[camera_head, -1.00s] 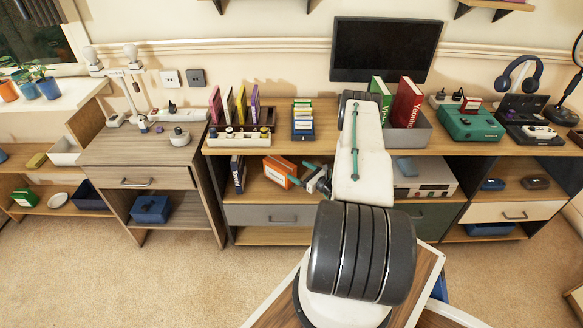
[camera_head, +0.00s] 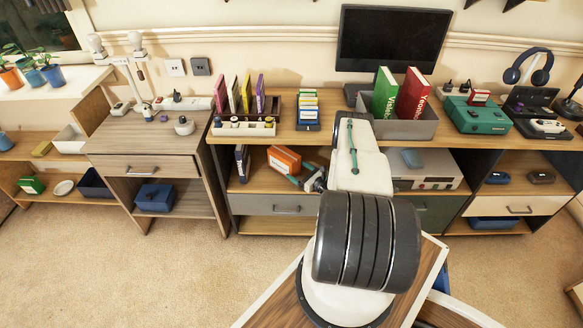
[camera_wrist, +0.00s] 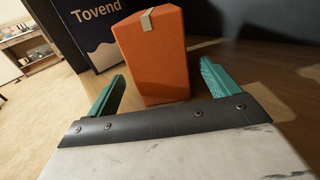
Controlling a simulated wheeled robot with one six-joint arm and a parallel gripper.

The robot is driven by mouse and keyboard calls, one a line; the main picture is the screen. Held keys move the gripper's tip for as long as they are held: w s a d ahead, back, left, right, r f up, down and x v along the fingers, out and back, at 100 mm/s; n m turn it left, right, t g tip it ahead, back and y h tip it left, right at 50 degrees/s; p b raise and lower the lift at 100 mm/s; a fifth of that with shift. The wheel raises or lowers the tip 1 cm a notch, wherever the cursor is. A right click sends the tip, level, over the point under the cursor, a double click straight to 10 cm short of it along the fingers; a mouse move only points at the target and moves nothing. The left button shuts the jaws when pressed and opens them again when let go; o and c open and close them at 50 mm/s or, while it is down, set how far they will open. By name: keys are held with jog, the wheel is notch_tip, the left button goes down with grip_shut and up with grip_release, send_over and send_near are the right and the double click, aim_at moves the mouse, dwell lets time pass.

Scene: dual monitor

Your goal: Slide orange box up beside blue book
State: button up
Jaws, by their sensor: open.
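The orange box (camera_head: 284,160) stands on the open shelf below the long desk top. The blue book (camera_head: 242,160) stands upright to its left, with a gap between them. In the wrist view, the orange box (camera_wrist: 150,60) is upright, with a pale tab over its top edge. The blue book (camera_wrist: 95,35), marked "Tovend", is behind it to the left. My gripper (camera_wrist: 162,78) is open, its teal fingers on either side of the box's near lower part. I cannot tell whether they touch it. In the head view, my gripper (camera_head: 304,174) is partly hidden by my arm.
The desk top (camera_head: 345,138) lies close above the shelf and bears a grey bin (camera_head: 410,128) of books. A grey drawer (camera_head: 265,204) is below the shelf. A pale device (camera_head: 430,175) stands right of my arm. Bare shelf shows in front of the box.

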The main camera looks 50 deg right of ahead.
aim_at(284, 161)
jog(key=shift+w, duration=2.4)
jog(key=c, duration=1.2)
